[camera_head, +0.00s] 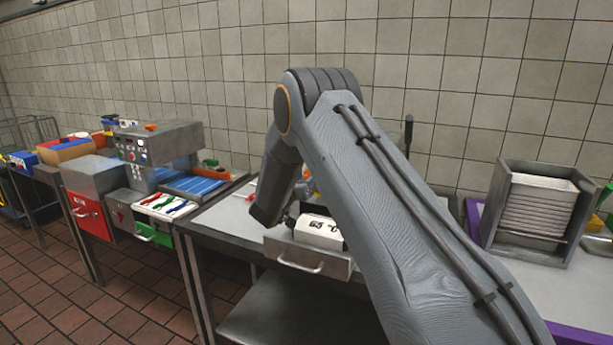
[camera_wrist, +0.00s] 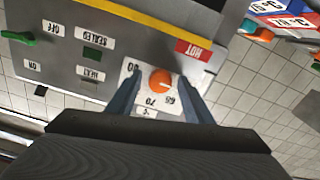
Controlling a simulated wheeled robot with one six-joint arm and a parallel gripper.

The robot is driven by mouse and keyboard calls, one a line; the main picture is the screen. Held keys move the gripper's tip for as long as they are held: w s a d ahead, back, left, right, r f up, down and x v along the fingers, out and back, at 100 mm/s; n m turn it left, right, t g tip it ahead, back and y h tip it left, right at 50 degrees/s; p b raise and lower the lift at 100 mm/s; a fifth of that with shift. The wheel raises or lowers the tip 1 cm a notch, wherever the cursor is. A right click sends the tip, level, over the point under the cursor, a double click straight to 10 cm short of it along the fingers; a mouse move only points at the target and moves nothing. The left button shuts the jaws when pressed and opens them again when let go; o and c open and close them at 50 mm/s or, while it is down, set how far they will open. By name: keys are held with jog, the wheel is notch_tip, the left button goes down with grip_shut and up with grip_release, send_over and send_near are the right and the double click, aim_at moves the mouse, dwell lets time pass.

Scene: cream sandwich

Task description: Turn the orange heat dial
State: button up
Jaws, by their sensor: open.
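The orange heat dial (camera_wrist: 160,82) is in the middle of the wrist view, on a white scale plate (camera_wrist: 150,103) with numbers such as 65 and 70. The plate is on the grey face of a machine (camera_wrist: 60,55), beside a red HOT label (camera_wrist: 194,50). My gripper (camera_wrist: 160,77) is open, with one finger on each side of the dial in the picture. I cannot tell whether the fingers touch it. In the head view my arm hides most of the machine.
A green lever (camera_wrist: 18,37) and labelled indicators are on the machine's face. In the head view, another grey machine (camera_head: 155,142) with a red drawer (camera_head: 90,218) stands left. A rack of white trays (camera_head: 536,205) stands right. A metal drawer handle (camera_head: 300,266) protrudes below the white plate.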

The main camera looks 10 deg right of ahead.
jog(key=c, duration=1.1)
jog(key=shift+o, duration=0.2)
jog(key=shift+m+b, duration=0.3)
jog(key=shift+b, duration=0.05)
jog(key=m+b, duration=0.3)
jog(key=shift+w+f+b, duration=0.1)
jog(key=shift+f+b, duration=0.05)
jog(key=shift+b, duration=0.2)
jog(key=m+b, duration=0.4)
jog(key=m, duration=0.1)
